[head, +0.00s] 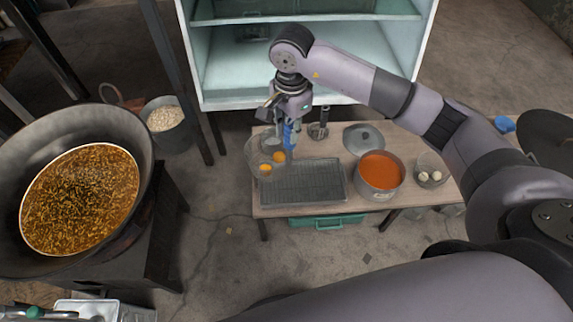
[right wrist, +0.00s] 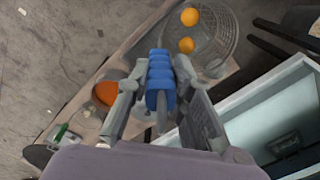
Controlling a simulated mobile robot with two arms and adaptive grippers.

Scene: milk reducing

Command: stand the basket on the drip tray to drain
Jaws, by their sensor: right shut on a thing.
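My right gripper (head: 289,122) is above the back left of the low wooden table, shut on a blue ribbed handle (head: 289,136). The handle also shows between the fingers in the right wrist view (right wrist: 160,80). A round wire basket (head: 253,150) with two orange balls is just beside and below it, and appears beyond the handle in the wrist view (right wrist: 222,30). I cannot clearly see where handle and basket join. The drip tray (head: 303,186), grey with a wire grid, lies at the table's front left, right of and nearer than the basket. My left gripper is not in view.
A pot of orange-red liquid (head: 381,175) stands right of the tray, with a lid (head: 363,137) behind it and a bowl of white pieces (head: 431,170) further right. An open pale cabinet (head: 300,68) stands behind the table. A large wok (head: 85,195) is at left.

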